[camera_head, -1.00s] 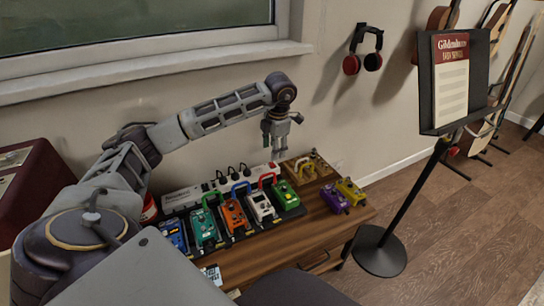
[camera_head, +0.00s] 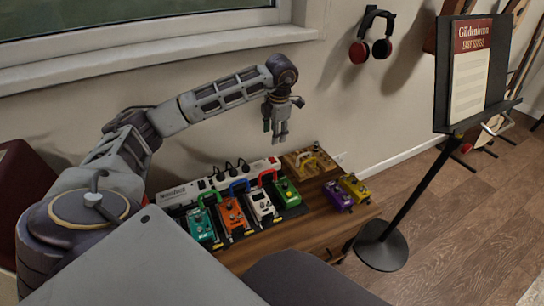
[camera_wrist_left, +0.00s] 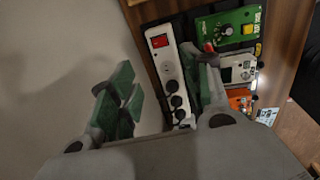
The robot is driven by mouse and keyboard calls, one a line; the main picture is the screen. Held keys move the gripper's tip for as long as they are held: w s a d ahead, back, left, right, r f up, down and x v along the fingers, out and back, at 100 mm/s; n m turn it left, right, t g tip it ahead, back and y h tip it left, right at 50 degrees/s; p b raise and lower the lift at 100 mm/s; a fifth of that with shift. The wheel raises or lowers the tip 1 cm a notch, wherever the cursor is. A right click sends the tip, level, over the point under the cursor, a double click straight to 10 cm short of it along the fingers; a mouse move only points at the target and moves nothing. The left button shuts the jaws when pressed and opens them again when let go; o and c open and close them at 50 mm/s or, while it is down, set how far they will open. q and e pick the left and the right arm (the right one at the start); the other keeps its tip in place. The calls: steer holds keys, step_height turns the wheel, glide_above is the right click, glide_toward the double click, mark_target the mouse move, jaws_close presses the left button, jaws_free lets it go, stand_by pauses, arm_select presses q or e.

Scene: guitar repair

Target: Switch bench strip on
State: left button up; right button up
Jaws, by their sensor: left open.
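The bench strip (camera_head: 196,189) is a long white power strip behind the row of pedals, with several black plugs in it. In the left wrist view the strip (camera_wrist_left: 166,66) runs down the middle, with a red switch (camera_wrist_left: 159,42) near its upper end. I cannot tell the switch's on or off position. My left gripper (camera_head: 276,136) hangs fingers-down in the air above the strip's right end, apart from it. In the left wrist view its green-padded fingers (camera_wrist_left: 162,95) are spread and empty, with the strip between them in the picture. My right gripper is not in view.
Coloured pedals stand on the wooden bench, including a green one (camera_head: 286,192), and hide part of the strip. A wooden box (camera_head: 311,163) sits right of the strip's end. Purple (camera_head: 338,196) and yellow (camera_head: 354,187) pedals stand farther right. A wall and window sill lie behind.

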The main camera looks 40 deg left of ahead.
arm_select(q)
steer(key=f, duration=0.2)
steer(key=b, duration=0.2)
glide_toward(272, 160)
steer(key=shift+a+f, duration=0.2)
steer(key=shift+f, duration=0.3)
steer(key=f, duration=0.1)
steer(key=f+b, duration=0.1)
steer(key=f, duration=0.3)
steer(key=shift+w+a, duration=0.25)
steer(key=shift+a, duration=0.1)
steer(key=shift+a+f+b, duration=0.1)
steer(key=shift+f+b, duration=0.25)
steer(key=shift+f, duration=0.5)
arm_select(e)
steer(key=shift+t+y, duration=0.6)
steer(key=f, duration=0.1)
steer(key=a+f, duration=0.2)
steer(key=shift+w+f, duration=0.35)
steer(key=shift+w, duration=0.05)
